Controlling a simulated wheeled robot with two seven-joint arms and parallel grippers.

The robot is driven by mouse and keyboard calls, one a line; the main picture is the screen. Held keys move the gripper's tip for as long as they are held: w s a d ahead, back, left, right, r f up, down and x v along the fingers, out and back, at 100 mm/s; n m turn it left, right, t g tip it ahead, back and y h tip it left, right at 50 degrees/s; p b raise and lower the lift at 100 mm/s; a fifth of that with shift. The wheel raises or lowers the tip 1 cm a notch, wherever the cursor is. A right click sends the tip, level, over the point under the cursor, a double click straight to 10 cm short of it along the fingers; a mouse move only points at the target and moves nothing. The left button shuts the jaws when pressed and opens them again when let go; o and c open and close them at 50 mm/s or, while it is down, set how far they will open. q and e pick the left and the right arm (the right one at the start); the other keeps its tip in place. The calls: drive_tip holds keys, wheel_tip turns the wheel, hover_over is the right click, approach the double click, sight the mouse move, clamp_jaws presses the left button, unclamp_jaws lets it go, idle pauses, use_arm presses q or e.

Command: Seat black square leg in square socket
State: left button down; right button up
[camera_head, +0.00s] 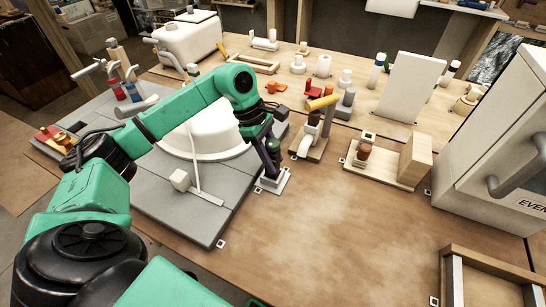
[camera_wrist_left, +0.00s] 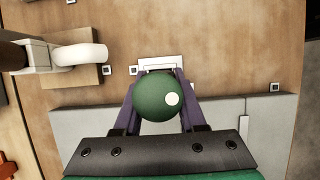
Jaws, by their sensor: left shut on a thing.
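In the left wrist view the green ball (camera_wrist_left: 156,98), with a white dot, sits between the two purple fingers. A small white square socket block (camera_head: 273,183) stands on the wooden table right below the fingertips. It also shows in the left wrist view (camera_wrist_left: 160,62), partly behind the ball. The leg's lower end is hidden, so I cannot tell whether it is inside the socket.
A white dome (camera_head: 205,138) on the grey slab (camera_head: 190,220) stands left of my gripper. The front middle of the table (camera_head: 330,240) is clear.

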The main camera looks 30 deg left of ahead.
use_arm(q)
drive_tip(key=shift+f+b, duration=0.85)
idle(0.8)
drive_tip(key=shift+c, duration=2)
unclamp_jaws()
drive_tip(key=v, duration=1.4)
drive_tip(key=shift+r, duration=0.25)
drive_tip(key=shift+a, duration=0.1)
